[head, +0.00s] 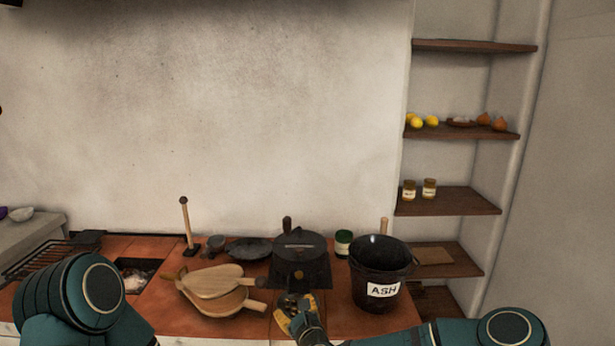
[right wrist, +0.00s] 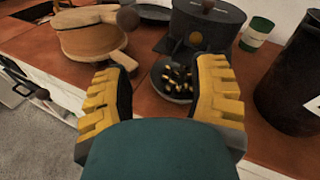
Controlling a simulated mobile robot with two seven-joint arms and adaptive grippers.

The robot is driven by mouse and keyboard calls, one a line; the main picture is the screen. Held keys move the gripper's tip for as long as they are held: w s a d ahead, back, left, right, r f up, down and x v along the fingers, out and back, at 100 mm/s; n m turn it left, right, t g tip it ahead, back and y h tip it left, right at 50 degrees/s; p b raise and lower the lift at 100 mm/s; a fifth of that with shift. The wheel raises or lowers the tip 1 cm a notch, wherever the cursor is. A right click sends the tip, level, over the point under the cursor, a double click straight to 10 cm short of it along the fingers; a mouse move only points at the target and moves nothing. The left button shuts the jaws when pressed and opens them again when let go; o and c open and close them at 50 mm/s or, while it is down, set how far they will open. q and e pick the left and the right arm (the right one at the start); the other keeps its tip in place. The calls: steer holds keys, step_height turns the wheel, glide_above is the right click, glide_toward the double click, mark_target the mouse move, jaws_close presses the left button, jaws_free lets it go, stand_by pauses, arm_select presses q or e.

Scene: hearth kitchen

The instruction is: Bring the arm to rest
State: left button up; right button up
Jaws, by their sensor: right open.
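My right gripper (head: 297,304) is over the front edge of the red-tiled counter in the head view. In the right wrist view its two yellow-padded fingers (right wrist: 164,75) stand wide apart with nothing held between them. A small dark dish (right wrist: 169,92) with brass-coloured pieces in it shows beyond the fingers on the counter. My right arm comes in from the lower right. Part of my left arm shows at the lower left of the head view; its gripper is out of view.
A black ASH bucket (head: 381,273) stands right of my right gripper. A black lidded pot (head: 301,252) stands behind it, with a green jar (head: 343,243) nearby. Wooden boards or bellows (head: 212,281) lie to the left. Wall shelves (head: 448,201) rise at the right.

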steer(key=s+d+f+n+g, duration=0.2)
steer(key=s+f+n+g, duration=0.6)
steer(key=s+f+n, duration=0.65)
steer(key=s+d+f+n+g+h, duration=0.1)
steer(key=s+d+n+g, duration=0.1)
steer(key=s+d+n, duration=0.3)
steer(key=s+d+f+n+g+h, duration=0.1)
steer(key=s+d+n+g, duration=0.2)
steer(key=s+d+n, duration=0.3)
steer(key=s+n, duration=0.1)
steer(key=s, duration=0.4)
steer(key=shift+s+d+f+n, duration=0.2)
steer(key=shift+s+f+n, duration=0.15)
steer(key=shift+s+f, duration=0.05)
